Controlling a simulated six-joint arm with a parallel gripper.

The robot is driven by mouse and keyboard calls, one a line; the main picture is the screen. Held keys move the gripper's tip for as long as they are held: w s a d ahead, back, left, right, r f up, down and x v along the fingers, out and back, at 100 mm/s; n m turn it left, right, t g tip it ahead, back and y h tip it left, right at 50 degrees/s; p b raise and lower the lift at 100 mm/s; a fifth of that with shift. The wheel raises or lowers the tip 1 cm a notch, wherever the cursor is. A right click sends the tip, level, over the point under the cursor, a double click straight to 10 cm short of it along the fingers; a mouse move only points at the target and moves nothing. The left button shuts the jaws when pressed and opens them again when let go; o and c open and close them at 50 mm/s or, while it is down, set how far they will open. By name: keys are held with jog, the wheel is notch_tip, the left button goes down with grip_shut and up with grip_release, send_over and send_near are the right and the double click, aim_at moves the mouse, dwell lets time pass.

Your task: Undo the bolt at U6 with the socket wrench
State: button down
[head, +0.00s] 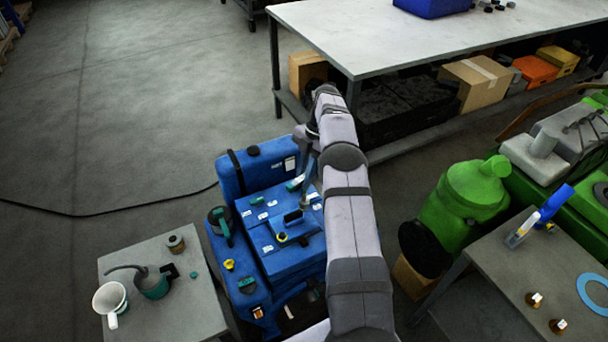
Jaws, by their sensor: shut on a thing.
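The blue engine block (286,262) stands left of my arm, with small white labels on its top, too small to read, so I cannot tell which is U6. My gripper (309,172) points down over the back right of the engine top, partly hidden by my arm. It is shut on a slim grey tool, seemingly the socket wrench (305,198), whose lower end is close to the engine top. I cannot tell whether it touches a bolt; the bolt itself is not distinguishable.
A green machine (470,195) and another table (500,255) stand at right. A long workbench (400,35) is behind.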

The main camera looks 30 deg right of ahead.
jog(key=shift+r+p, duration=0.55)
jog(key=shift+r, duration=0.3)
jog(key=shift+f+m, duration=0.1)
jog(key=shift+m, duration=0.2)
